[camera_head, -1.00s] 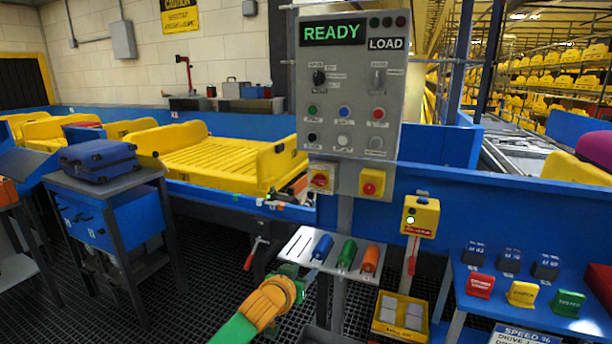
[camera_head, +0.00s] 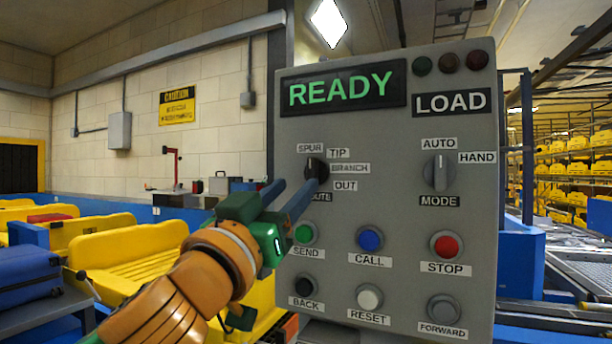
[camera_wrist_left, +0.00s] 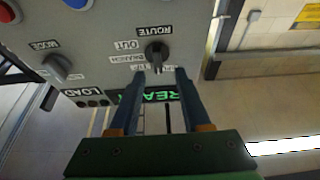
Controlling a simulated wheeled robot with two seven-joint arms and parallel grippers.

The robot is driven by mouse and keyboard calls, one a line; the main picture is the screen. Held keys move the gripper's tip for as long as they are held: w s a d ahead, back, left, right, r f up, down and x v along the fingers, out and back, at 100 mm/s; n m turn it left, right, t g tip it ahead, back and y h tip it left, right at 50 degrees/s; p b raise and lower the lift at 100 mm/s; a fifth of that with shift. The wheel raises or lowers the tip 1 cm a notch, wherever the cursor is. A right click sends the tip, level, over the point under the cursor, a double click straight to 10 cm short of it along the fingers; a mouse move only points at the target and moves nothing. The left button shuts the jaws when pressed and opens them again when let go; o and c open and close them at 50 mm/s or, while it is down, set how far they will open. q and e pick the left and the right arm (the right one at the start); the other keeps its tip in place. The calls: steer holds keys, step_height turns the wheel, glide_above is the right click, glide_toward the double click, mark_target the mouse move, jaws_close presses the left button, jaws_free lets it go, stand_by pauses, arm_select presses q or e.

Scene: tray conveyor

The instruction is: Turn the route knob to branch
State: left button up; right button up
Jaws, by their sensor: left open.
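The black route knob (camera_head: 315,167) is at the upper left of the grey control panel (camera_head: 395,215), with labels SPUR, TIP, BRANCH (camera_head: 350,168) and OUT around it. Its grip seems to point upward, near SPUR and TIP; the exact mark is hard to tell. My left gripper (camera_head: 299,184) is open, its blue fingers reaching to the knob and partly covering the ROUTE label. In the left wrist view, which is upside down, the knob (camera_wrist_left: 157,54) lies just beyond and between the spread fingertips (camera_wrist_left: 160,72). Contact cannot be told. My right gripper is out of view.
The mode knob (camera_head: 439,173) is to the right on the panel. Below are the green SEND (camera_head: 304,234), blue CALL (camera_head: 370,239) and red STOP (camera_head: 446,245) buttons, with more beneath. The display (camera_head: 343,88) reads READY. Yellow trays (camera_head: 130,255) stand left.

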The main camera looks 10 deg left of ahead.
mark_target(310, 167)
arm_select(q)
steer(key=w+r+p, duration=0.1)
steer(key=w, duration=0.1)
steer(key=w+d+r+p, duration=0.1)
steer(key=w+r+p, duration=0.1)
steer(key=shift+d, duration=0.15)
steer(key=shift+w+f, duration=0.15)
steer(key=shift+w, duration=0.25)
steer(key=shift+s, duration=0.2)
jaws_close()
